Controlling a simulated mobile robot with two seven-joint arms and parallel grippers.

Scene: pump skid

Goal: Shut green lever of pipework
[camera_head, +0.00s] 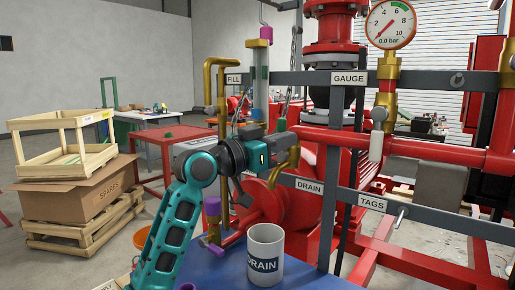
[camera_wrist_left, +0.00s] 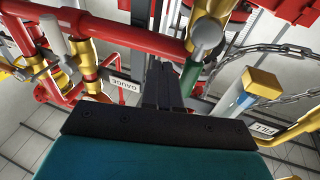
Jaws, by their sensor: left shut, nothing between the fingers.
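The green lever (camera_wrist_left: 189,77) hangs from a brass valve (camera_wrist_left: 207,22) on the red pipework in the left wrist view. In the head view a small green part (camera_head: 281,125), probably this lever, shows just above my left gripper's body. My left gripper (camera_wrist_left: 162,82) is shut and empty. In the left wrist view its dark fingers lie close beside the lever, to its left; I cannot tell whether they touch it. In the head view my teal left hand hides the fingertips and most of the valve. My right gripper is not in view.
A brass spout (camera_head: 287,168) and grey rails with GAUGE (camera_head: 348,78) and DRAIN signs surround the hand. A grey mug (camera_head: 265,256) stands on the blue top below. A chain (camera_wrist_left: 280,50) and a blue-white post (camera_wrist_left: 243,103) are at the right in the wrist view.

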